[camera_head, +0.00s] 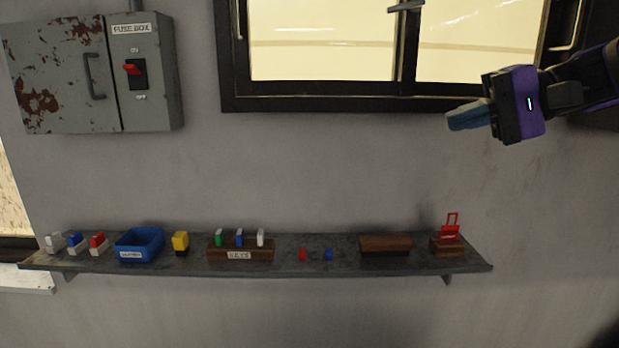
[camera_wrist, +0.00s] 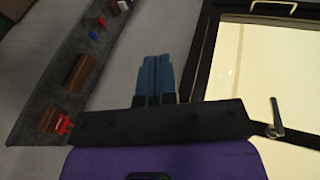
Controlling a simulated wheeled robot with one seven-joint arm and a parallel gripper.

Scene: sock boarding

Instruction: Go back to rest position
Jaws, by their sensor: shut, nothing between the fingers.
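My gripper (camera_head: 452,120) is at the upper right of the head view, in front of the wall just below the window. Its blue fingers point left and are shut together with nothing between them. In the wrist view the closed fingers (camera_wrist: 157,72) show side by side at the middle. The gripper is well above the right end of the shelf and touches nothing that I can see.
A shelf (camera_head: 320,268) on the wall holds a blue bin (camera_head: 140,244), a key block (camera_head: 240,250), small coloured items, a wooden block (camera_head: 385,245) and a red padlock (camera_head: 450,230). A fuse box (camera_head: 90,72) hangs upper left. The window frame (camera_head: 330,103) is close to my gripper.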

